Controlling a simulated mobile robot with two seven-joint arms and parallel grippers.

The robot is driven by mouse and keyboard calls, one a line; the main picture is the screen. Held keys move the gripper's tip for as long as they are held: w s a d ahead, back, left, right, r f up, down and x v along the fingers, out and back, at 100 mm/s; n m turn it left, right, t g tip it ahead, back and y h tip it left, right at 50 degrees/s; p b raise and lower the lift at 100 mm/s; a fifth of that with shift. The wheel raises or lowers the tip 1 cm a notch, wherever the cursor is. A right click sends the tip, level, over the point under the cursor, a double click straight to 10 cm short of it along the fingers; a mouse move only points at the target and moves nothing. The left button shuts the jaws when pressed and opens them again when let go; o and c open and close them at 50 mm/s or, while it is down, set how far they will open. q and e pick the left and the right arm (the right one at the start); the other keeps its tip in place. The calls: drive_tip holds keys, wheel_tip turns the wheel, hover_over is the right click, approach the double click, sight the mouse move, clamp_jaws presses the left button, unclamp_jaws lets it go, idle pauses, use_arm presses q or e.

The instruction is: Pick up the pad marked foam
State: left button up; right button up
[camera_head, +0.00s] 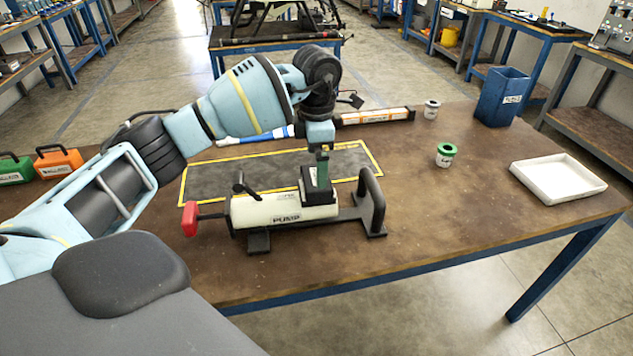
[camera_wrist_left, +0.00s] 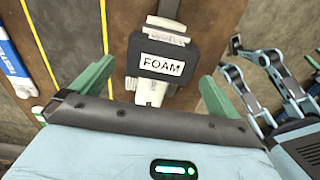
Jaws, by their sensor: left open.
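The pad marked FOAM (camera_wrist_left: 163,66) is a dark block with a white label, seen between my left gripper's green fingers in the left wrist view. In the head view the dark pad (camera_head: 309,193) sits at the right end of the cream pump body (camera_head: 270,209), partly hidden by a finger. My left gripper (camera_head: 322,172) reaches down over it from above; it also shows in the left wrist view (camera_wrist_left: 152,84). Its fingers are apart, one on each side of the pad, with gaps visible in the wrist view.
The pump's red handle (camera_head: 190,219) points left and its black bracket (camera_head: 373,203) stands at right. A green-topped can (camera_head: 446,154), a white tray (camera_head: 556,179) and a blue bin (camera_head: 502,97) stand on the right. Orange (camera_head: 58,162) and green cases stand at left.

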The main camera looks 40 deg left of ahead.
use_arm(q)
wheel_tip(320, 180, down, 5)
drive_tip(key=shift+s+d, duration=0.1)
drive_tip(key=shift+s, duration=0.05)
drive_tip(key=c, duration=0.7)
